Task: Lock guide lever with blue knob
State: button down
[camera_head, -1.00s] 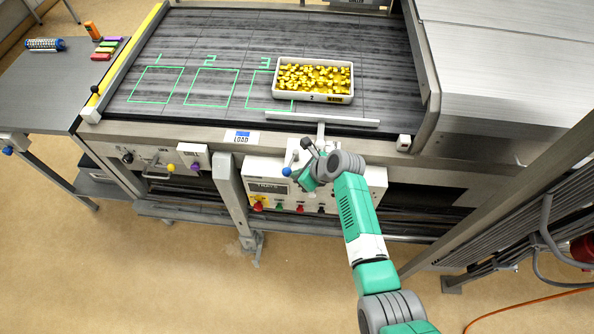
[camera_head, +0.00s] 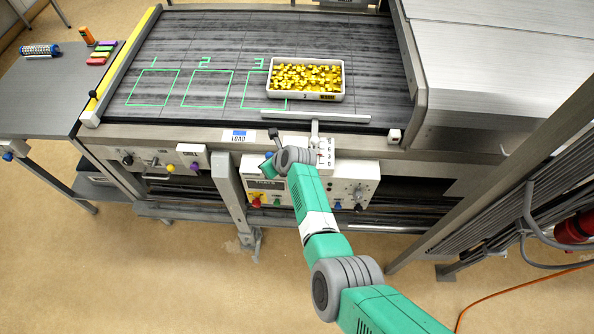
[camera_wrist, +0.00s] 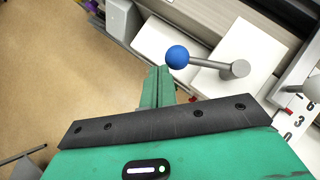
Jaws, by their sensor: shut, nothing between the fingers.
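The blue knob (camera_wrist: 177,57) shows in the wrist view on the end of a short grey lever (camera_wrist: 212,64), which runs right to a round grey pivot (camera_wrist: 240,68) on a pale panel. My gripper (camera_wrist: 160,70) is shut and empty, its green fingers together. The fingertips appear just below and left of the knob; I cannot tell whether they touch it. The guide's grey handle (camera_head: 315,128) stands beside a numbered scale (camera_head: 329,155).
A white tray of gold pieces (camera_head: 304,98) sits on the dark belt, behind a pale guide bar (camera_head: 318,116). The control panel (camera_head: 350,192) carries several knobs near my arm. A grey post (camera_head: 230,190) stands left of my gripper.

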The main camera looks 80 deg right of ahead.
jog(key=shift+w+d+b, duration=1.25)
jog(key=shift+b, duration=0.45)
jog(key=shift+w+d, duration=0.1)
jog(key=s+a+r+p, duration=0.1)
jog(key=a+r+p, duration=0.6)
jog(key=a, duration=0.3)
jog(key=shift+s+r, duration=0.25)
jog(key=shift+r, duration=0.5)
jog(key=shift+a, duration=0.1)
